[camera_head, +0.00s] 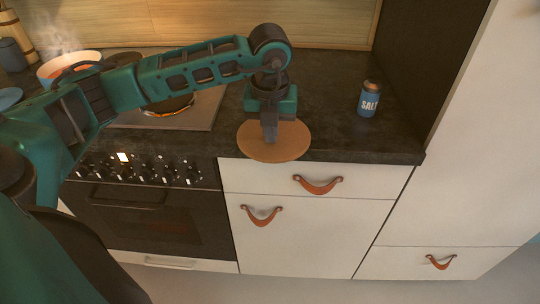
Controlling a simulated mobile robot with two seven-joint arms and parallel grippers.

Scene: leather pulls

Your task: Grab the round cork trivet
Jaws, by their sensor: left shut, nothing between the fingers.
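The round cork trivet (296,146) is a flat tan disc at the front edge of the dark countertop, with its near side reaching over the edge. My left gripper (270,138) points down over the trivet's middle, with its fingers shut and nothing between them. The fingertips look to be at or just above the trivet's top; I cannot tell if they touch it. The gripper hides part of the trivet's far side. My right gripper is not in view.
A steaming pot (58,72) and a pan with glowing food (168,108) are on the left, around the hob (205,112). Drawers with leather pulls (318,186) are below.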

